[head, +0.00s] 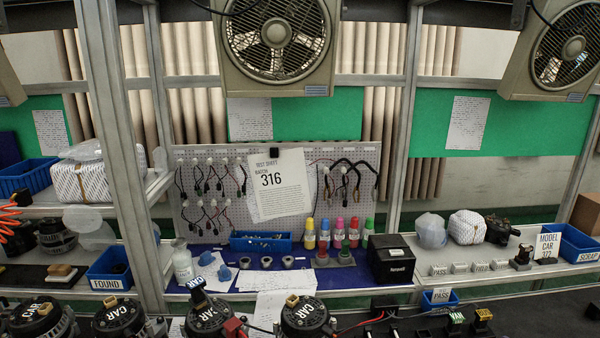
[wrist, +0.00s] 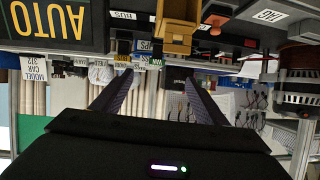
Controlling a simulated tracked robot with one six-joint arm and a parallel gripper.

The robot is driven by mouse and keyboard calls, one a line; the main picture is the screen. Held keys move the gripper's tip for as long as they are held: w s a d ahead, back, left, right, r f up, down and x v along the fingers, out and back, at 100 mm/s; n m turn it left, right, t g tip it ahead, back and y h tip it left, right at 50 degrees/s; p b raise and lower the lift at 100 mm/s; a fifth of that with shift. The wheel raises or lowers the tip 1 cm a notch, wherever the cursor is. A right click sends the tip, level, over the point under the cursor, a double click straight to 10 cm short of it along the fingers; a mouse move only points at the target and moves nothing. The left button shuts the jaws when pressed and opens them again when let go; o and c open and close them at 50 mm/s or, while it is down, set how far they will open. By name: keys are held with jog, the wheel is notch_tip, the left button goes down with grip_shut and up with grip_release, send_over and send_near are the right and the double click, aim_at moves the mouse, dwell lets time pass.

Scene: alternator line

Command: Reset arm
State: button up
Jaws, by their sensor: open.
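My gripper (wrist: 158,78) shows in the wrist view, where the picture is upside down. Its two dark fingers stand wide apart with nothing between them, so it is open and empty. Beyond the fingertips are the edge of the bench and small labelled parts. I do not see my gripper or arm in the head view.
Several alternators, one marked CAR (head: 305,317), line the near bench. Behind stand a black box (head: 391,260), a blue FOUND bin (head: 110,275), a blue SCRAP bin (head: 577,243) and a pegboard (head: 190,160) with cables. Metal posts (head: 120,140) rise between the bays.

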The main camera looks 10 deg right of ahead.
jog(key=w+a+r+n+g+y, duration=0.1)
jog(key=w+a+r+g+y, duration=0.15)
jog(key=a, duration=0.95)
jog(key=w+a+r+n+g+y, duration=0.1)
jog(key=a+r+n+g+y, duration=0.2)
jog(key=a, duration=0.9)
jog(key=s+a+r+m+g+h, duration=0.1)
jog(key=s+a+r+h, duration=0.1)
jog(key=s+a+r, duration=0.2)
jog(key=s+a+r+m+g+h, duration=0.1)
jog(key=s+a+r+m+h, duration=0.1)
jog(key=s+a, duration=0.6)
jog(key=shift+a+r+h, duration=0.5)
jog(key=shift+r+h, duration=0.15)
jog(key=shift+r, duration=0.35)
jog(key=shift+s, duration=0.1)
